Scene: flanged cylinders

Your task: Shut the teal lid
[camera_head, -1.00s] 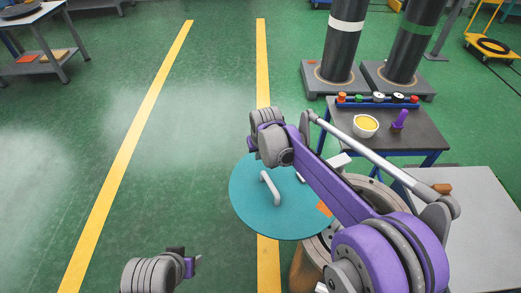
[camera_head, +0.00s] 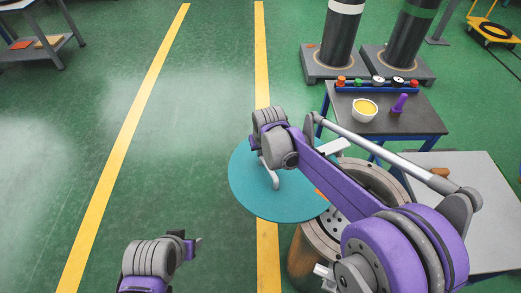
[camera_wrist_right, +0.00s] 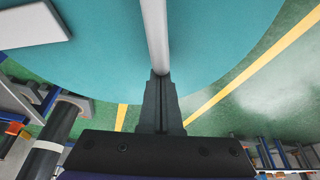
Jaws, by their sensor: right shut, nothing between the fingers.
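The teal lid (camera_head: 250,195) is a round disc beside the grey flanged rim (camera_head: 320,228) of a brown cylinder (camera_head: 301,258), overlapping its edge in the head view. The cylinder's top is largely uncovered. A pale bar handle (camera_head: 274,180) stands on the lid; it also shows in the right wrist view (camera_wrist_right: 155,35). My right gripper is over the lid at the handle, partly hidden by its own wrist in the head view. In the right wrist view its fingers (camera_wrist_right: 158,85) are shut and empty, tips right at the bar. My left gripper (camera_head: 197,243) is low at the left, away from the lid; its jaws are unclear.
A table (camera_head: 430,125) with a yellow-filled bowl (camera_head: 364,110) and a purple object (camera_head: 398,103) stands behind the cylinder. Two dark columns (camera_head: 341,35) stand beyond. A grey table (camera_head: 475,200) is at right. The floor left of the lid is clear.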

